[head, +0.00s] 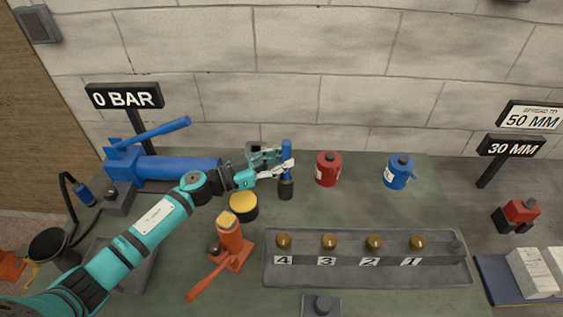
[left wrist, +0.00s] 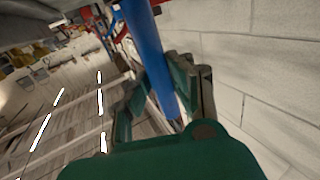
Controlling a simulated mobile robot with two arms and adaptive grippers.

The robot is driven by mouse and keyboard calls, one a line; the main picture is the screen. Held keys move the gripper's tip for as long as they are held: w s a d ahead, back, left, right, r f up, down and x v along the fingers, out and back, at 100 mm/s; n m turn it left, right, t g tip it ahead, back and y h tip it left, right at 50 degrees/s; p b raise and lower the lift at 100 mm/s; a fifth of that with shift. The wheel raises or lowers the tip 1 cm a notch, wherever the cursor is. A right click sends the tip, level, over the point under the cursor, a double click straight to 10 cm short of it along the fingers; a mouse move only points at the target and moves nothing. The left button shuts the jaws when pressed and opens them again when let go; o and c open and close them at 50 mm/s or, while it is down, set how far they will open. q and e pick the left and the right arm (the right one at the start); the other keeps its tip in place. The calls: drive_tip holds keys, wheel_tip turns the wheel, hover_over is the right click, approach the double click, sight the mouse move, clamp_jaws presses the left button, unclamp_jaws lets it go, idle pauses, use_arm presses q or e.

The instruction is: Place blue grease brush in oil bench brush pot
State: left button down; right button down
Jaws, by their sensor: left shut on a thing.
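The blue grease brush (head: 287,148) stands about upright in the head view, near the back middle of the bench. My left gripper (head: 284,167) is shut on its blue handle. A dark, wider piece (head: 286,190) shows below the fingers; I cannot tell whether it touches the bench. In the left wrist view the blue handle (left wrist: 147,48) runs between the fingers. I cannot tell for sure which container is the oil bench brush pot; a dark round pot (head: 48,246) stands at the left. My right gripper is not in view.
A red can (head: 328,169) and a blue can (head: 398,172) stand right of the brush. A yellow-topped black tin (head: 243,206) and an orange jack (head: 231,242) stand in front. A blue pump (head: 178,168) lies left. A grey tray (head: 368,280) holds numbered brass knobs.

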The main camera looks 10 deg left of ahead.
use_arm(q)
drive_tip(key=shift+f, duration=0.2)
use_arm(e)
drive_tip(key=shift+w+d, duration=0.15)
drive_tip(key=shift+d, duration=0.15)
use_arm(q)
drive_tip(key=shift+f, duration=0.2)
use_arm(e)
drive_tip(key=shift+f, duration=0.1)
